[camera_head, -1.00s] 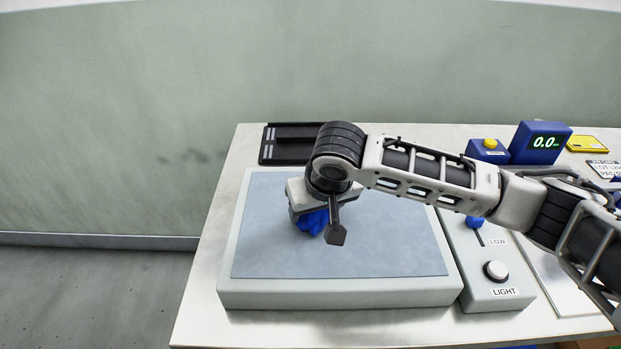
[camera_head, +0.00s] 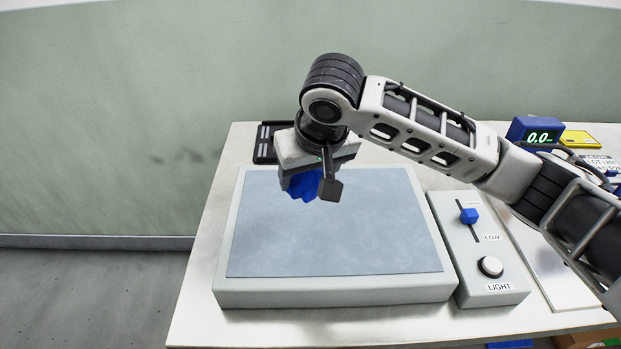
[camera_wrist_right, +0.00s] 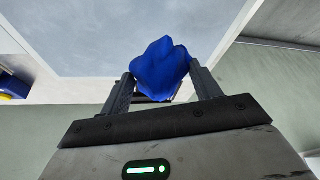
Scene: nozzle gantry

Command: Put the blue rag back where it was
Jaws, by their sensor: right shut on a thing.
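The blue rag (camera_head: 303,185) is bunched up and hangs from my right gripper (camera_head: 312,170), which is shut on it. The gripper holds it above the far part of the grey-blue pad (camera_head: 345,240) on the pale slab. In the right wrist view the rag (camera_wrist_right: 162,70) is pinched between the two dark fingers of my right gripper (camera_wrist_right: 162,90). The lower end of the rag appears clear of the pad in the head view. My left gripper is in neither view.
A black tray (camera_head: 265,145) lies at the table's back left, partly hidden behind my gripper. Right of the slab is a control box with a blue slider knob (camera_head: 469,215) and a white LIGHT button (camera_head: 490,266). A blue display (camera_head: 535,132) reading 0.0 and a yellow item (camera_head: 580,139) stand behind.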

